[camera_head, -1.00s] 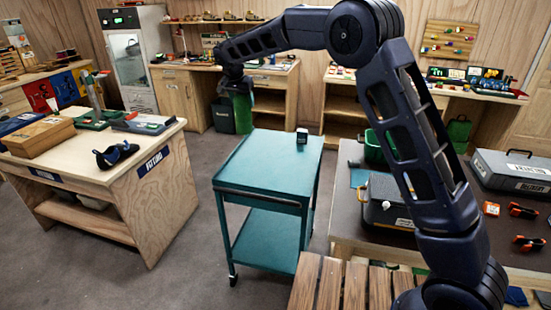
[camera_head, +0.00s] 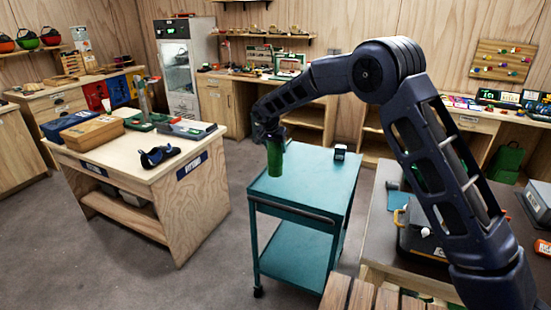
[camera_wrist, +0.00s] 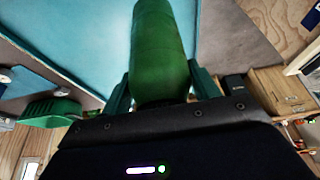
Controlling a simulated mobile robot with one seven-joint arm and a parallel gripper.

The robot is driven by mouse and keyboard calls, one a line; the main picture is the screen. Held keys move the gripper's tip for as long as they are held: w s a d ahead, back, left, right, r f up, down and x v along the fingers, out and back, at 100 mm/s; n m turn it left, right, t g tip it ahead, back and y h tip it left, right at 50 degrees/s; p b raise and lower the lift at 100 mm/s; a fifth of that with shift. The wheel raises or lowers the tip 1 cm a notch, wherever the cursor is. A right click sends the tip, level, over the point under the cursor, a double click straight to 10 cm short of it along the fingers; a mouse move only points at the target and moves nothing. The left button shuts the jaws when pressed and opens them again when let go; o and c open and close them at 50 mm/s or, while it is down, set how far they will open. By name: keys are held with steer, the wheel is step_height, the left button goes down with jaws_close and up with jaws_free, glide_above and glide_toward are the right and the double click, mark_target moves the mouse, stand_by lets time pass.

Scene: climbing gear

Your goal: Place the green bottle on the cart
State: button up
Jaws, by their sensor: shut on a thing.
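The green bottle (camera_head: 275,162) hangs upright below my gripper (camera_head: 270,136) in the head view. My gripper is shut on it. In the wrist view the green bottle (camera_wrist: 160,50) lies between the two fingers of my gripper (camera_wrist: 162,85). The teal cart (camera_head: 315,183) stands behind and below the bottle, with a flat top and a lower shelf. In the head view the bottle overlaps the cart's left rear top; I cannot tell if it touches. The cart top (camera_wrist: 80,40) also shows in the wrist view.
A small dark device (camera_head: 340,152) sits at the cart's far right corner. The rest of the cart top is clear. A wooden fitting table (camera_head: 190,190) stands to the left with boxes and a blue shoe. A dark-topped counter (camera_head: 385,215) is at the right.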

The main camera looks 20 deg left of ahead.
mark_target(275, 157)
steer(key=shift+f, duration=2.75)
steer(key=o, duration=1.5)
steer(key=v, duration=1.2)
steer(key=shift+d, duration=0.1)
